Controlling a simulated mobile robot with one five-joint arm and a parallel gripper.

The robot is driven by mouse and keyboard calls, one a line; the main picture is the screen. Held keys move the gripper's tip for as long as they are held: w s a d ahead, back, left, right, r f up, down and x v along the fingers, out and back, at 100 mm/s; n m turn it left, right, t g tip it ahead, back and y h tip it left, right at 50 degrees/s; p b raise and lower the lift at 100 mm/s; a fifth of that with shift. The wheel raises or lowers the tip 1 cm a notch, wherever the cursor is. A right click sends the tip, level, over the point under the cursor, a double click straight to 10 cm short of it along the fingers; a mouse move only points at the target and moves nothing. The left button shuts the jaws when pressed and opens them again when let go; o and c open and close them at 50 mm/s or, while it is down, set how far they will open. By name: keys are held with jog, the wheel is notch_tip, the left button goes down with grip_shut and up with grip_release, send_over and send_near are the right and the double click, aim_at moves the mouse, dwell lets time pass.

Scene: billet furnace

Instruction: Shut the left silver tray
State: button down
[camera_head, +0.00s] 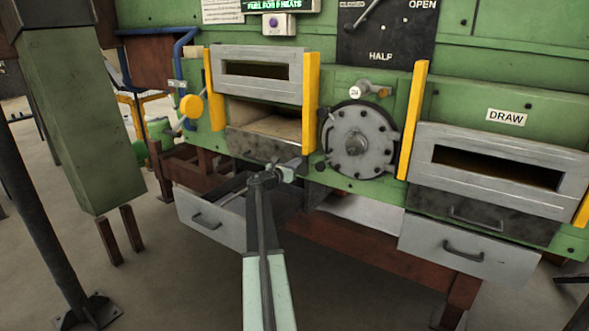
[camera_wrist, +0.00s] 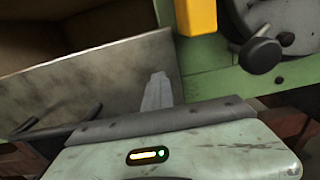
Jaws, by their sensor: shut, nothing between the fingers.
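The left silver tray (camera_head: 186,208) is pulled out below the left furnace opening. Its pale front has a dark handle, and its dark inside shows behind. My arm crosses in front of its right part and hides some of it. My gripper (camera_head: 290,173) is shut and empty, above the tray's rear right side, near the dark grey panel under the opening. In the wrist view my gripper (camera_wrist: 158,90) has its fingers together in front of that grey panel (camera_wrist: 90,85). I cannot tell whether they touch it. The tray's front is not clearly seen there.
A raised left door (camera_head: 258,54) hangs between yellow posts. A round bolted hatch (camera_head: 358,143) is right of it. The right silver tray (camera_head: 420,240) sits under the DRAW door. A green column (camera_head: 80,120) and dark pole stand at left. Floor in front is clear.

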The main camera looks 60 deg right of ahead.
jog(key=shift+w+d+r, duration=0.35)
jog(key=shift+w+d, duration=0.05)
jog(key=shift+w, duration=0.1)
jog(key=a, duration=1.4)
jog(key=shift+w+a+f, duration=0.25)
jog(key=shift+w+a, duration=0.1)
jog(key=shift+w, duration=0.1)
